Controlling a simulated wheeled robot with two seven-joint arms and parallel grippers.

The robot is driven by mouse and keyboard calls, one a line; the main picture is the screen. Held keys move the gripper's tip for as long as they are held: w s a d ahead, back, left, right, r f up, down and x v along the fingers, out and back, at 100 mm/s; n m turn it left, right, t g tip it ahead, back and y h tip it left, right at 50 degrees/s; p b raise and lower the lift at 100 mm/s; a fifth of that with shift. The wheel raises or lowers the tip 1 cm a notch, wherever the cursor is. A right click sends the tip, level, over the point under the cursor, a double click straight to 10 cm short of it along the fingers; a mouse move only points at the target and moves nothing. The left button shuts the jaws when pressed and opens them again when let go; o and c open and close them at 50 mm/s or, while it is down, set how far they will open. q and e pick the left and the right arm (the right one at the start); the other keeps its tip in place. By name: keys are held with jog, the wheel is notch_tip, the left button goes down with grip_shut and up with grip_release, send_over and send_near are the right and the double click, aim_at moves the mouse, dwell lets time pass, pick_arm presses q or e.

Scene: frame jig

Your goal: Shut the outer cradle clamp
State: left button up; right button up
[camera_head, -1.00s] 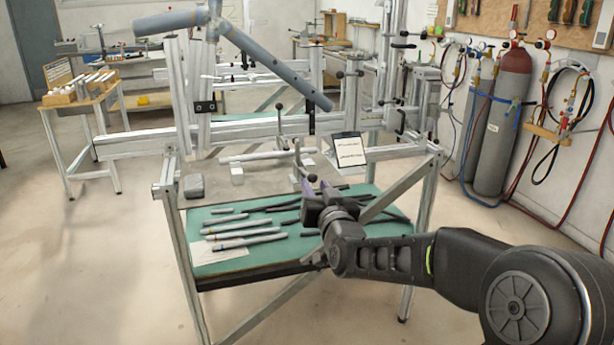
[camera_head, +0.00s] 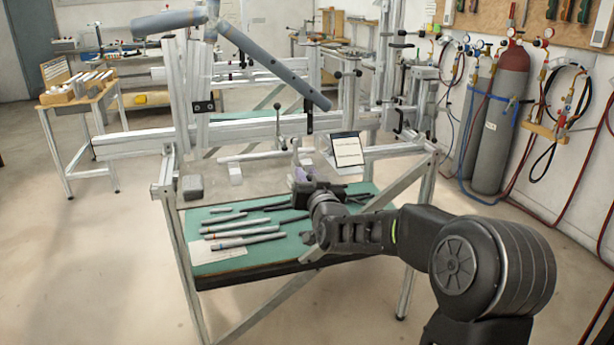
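The jig frame (camera_head: 240,131) of pale metal beams stands in the middle, with a bent grey tube (camera_head: 270,68) held high on it. An upright lever with a black knob (camera_head: 278,107) rises from the front beam. A second small upright clamp part (camera_head: 295,152) stands just nearer, beside the tablet. I cannot tell which of these is the outer cradle clamp. My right gripper (camera_head: 301,174) reaches in from the lower right, just below and close to that second part. Its purple-grey fingertips are small and partly hidden, so contact and opening are unclear. My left gripper is out of view.
A tablet (camera_head: 347,150) stands just right of my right gripper. Several grey tubes (camera_head: 240,232) lie on the green lower shelf (camera_head: 220,265). A grey block (camera_head: 192,187) sits at the left. Gas cylinders (camera_head: 497,120) stand by the right wall.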

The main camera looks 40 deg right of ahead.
grip_shut()
dwell(1.0)
